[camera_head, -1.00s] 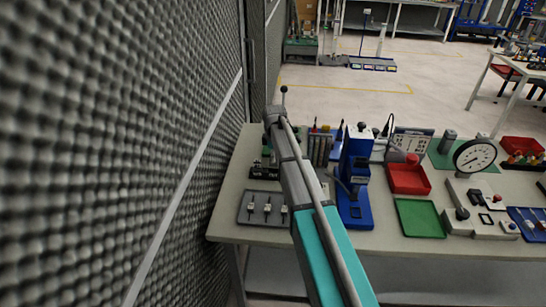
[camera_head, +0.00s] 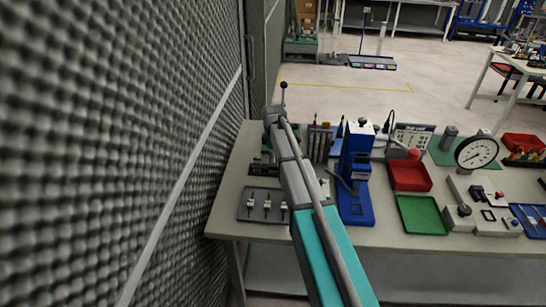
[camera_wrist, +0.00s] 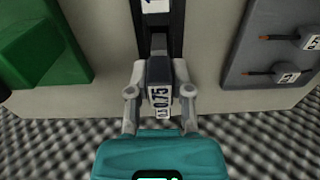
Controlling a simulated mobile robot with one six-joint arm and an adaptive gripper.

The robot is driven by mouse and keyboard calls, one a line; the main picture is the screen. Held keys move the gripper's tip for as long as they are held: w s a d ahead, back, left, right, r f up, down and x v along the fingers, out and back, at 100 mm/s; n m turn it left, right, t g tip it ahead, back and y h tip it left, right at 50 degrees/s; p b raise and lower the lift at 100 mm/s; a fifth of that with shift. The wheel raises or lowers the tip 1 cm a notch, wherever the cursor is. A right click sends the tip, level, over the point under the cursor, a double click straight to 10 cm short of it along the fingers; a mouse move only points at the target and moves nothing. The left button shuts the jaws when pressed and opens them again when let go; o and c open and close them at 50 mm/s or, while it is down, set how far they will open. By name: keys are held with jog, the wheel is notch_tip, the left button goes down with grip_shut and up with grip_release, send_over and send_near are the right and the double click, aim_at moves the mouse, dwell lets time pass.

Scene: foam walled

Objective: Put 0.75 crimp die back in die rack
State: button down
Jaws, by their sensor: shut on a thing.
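The crimp die (camera_wrist: 159,72) is a small dark block with a white 0.75 label, in the middle of the wrist view. My gripper (camera_wrist: 160,92) is shut on it, with one grey finger on each side. A long dark piece (camera_wrist: 160,38) with a white label lies just beyond the die; I cannot tell whether they touch. A low black rack (camera_head: 261,169) sits at the left end of the bench in the head view, partly behind my arm. It may be the die rack. My gripper and the die are hidden in the head view.
A grey tray (camera_head: 248,212) with tagged tools lies near the bench's front left corner; it also shows in the wrist view (camera_wrist: 240,70). A green block (camera_wrist: 45,45) is at left there. The foam wall (camera_head: 120,130) runs close by. A blue press (camera_head: 356,180) stands right of my arm.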

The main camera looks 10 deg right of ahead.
jog(key=shift+f+b, duration=1.35)
jog(key=shift+b, duration=0.05)
jog(key=shift+c, duration=2.2)
grip_release()
jog(key=shift+r, duration=0.1)
